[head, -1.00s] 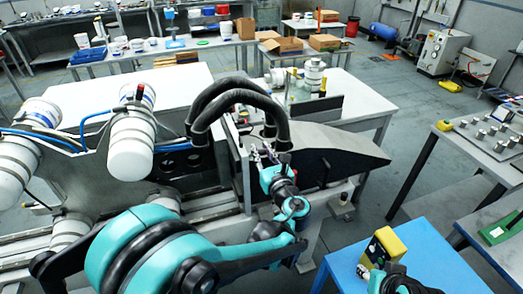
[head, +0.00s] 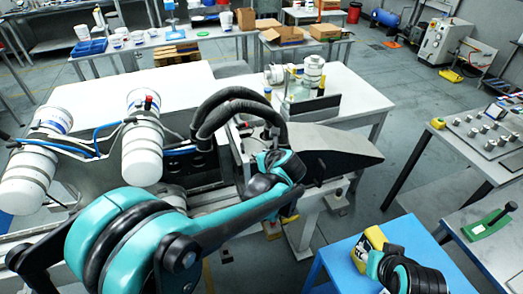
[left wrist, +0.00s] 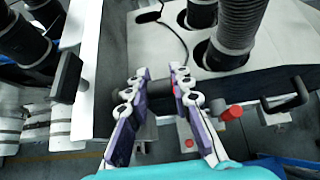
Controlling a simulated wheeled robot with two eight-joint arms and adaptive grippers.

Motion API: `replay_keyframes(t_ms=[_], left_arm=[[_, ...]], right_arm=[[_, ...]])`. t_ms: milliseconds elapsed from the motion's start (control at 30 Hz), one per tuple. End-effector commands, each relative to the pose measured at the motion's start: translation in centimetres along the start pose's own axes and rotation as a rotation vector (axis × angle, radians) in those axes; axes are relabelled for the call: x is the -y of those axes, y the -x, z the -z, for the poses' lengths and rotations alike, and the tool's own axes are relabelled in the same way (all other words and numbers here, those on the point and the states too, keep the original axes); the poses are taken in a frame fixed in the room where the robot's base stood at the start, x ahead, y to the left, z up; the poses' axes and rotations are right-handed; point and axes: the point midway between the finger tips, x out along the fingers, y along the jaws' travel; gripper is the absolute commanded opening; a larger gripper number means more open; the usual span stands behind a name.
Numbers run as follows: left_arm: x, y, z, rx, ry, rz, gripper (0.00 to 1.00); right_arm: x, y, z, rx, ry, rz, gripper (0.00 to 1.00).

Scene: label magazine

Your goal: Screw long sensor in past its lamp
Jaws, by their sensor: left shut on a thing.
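In the left wrist view my left gripper (left wrist: 161,95) has its two white and purple fingers on either side of a short dark cylinder (left wrist: 159,103). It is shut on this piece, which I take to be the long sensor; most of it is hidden. A small red spot shows beside the right finger, and I cannot tell if it is the lamp. I cannot see the thread or how deep it sits. In the head view my left arm reaches the grey machine (head: 333,142), and its wrist hides the fingers. My right arm is low at the right; its fingertips are hidden.
Thick black hoses (head: 232,105) arch close beside my left wrist. A red knob (left wrist: 232,113) and a black handle (left wrist: 286,103) stand right of the fingers. A yellow and black box (head: 372,241) is on the blue table (head: 345,262) near my right arm. White cylinders (head: 142,150) stand left.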

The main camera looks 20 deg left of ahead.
Motion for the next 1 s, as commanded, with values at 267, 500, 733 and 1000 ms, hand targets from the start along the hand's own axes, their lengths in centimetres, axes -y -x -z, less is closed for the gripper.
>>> replay_keyframes(t_ms=[267,500,733,1000], left_arm=[[0.03,-0.04,-0.06,-0.045,-0.001,0.0,0.0],[0.03,-0.07,-0.02,-0.047,-0.001,0.0,0.0],[0.02,-0.06,-0.02,-0.047,-0.001,0.0,0.43],[0.02,0.03,-0.01,-0.047,-0.001,0.0,0.43]], right_arm=[[0.0,0.47,0.32,0.0,0.0,0.0,0.4],[0.0,0.45,0.31,0.0,0.0,0.0,0.4],[0.0,0.45,0.32,0.0,0.0,0.0,0.4],[0.0,0.45,0.32,0.0,0.0,0.0,0.4]])
